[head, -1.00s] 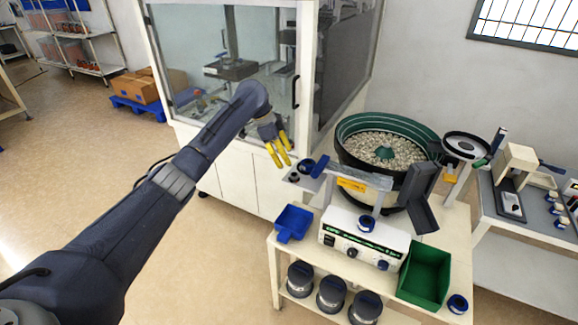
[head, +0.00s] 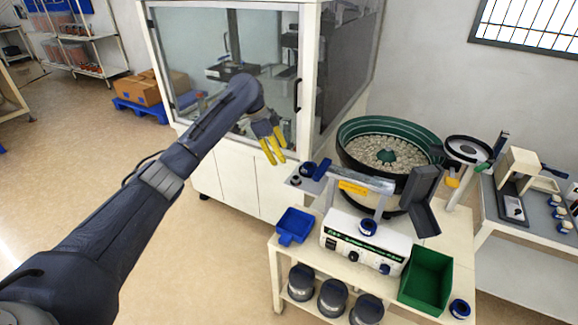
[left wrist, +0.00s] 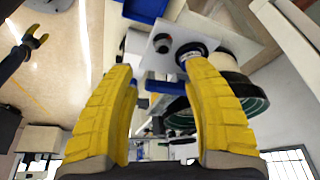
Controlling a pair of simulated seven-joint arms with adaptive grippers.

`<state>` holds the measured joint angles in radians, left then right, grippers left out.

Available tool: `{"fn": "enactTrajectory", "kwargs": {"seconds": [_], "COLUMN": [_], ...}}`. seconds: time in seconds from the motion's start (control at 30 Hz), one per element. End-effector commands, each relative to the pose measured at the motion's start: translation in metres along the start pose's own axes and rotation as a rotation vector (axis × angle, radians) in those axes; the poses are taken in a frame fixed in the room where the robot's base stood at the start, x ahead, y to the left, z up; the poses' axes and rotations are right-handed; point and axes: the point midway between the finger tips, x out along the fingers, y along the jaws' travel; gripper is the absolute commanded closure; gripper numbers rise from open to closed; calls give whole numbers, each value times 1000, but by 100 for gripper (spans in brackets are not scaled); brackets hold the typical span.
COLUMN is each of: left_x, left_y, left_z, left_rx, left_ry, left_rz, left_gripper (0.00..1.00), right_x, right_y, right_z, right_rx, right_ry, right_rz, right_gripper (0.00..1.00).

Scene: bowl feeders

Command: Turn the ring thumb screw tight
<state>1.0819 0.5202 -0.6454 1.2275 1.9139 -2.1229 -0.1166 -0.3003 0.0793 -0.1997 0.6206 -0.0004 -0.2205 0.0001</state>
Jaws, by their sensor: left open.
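My left gripper (head: 273,157) is open and empty, above and left of the feeder's light mounting plate (head: 297,184). Small dark and blue knobs (head: 308,168) stand at that plate's end. In the left wrist view, the yellow fingers (left wrist: 158,105) are spread wide. Beyond them the plate (left wrist: 222,30) carries a small black knob (left wrist: 163,43) and a round dark knob with a pale ring (left wrist: 190,51), close to the right fingertip in the picture. I cannot tell which is the ring thumb screw. Another yellow-fingered gripper (left wrist: 36,42), apparently my right, shows small at the left edge.
A blue bin (head: 294,224), white control box (head: 365,245) and green bin (head: 427,279) are on the cart. A glazed cabinet (head: 310,90) rises behind the gripper. The floor to the left is open.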

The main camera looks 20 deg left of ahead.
Motion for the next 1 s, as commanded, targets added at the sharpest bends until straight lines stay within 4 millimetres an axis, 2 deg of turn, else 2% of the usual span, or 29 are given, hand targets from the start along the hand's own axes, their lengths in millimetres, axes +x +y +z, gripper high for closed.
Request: {"fn": "enactTrajectory", "kwargs": {"seconds": [0.07,0.3,0.53,0.8,1.0], "left_x": [-8,-32,-47,-48,-31], "left_y": [8,28,39,39,35], "left_z": [-2,-12,-22,-22,-22], "left_rx": [-21,-266,-508,-670,-686], "left_ry": [-14,-36,-13,2,5], "left_rz": [-35,-156,-235,-251,-248], "left_gripper": [50,50,50,50,50], "right_x": [0,0,0,0,0], "right_y": [-1,-1,-1,0,1], "right_z": [0,-1,0,0,0], "right_rx": [1,1,1,1,0], "right_ry": [1,1,1,1,0], "right_rz": [-1,-1,-1,0,1], "right_gripper": [52,52,52,52,52]}}
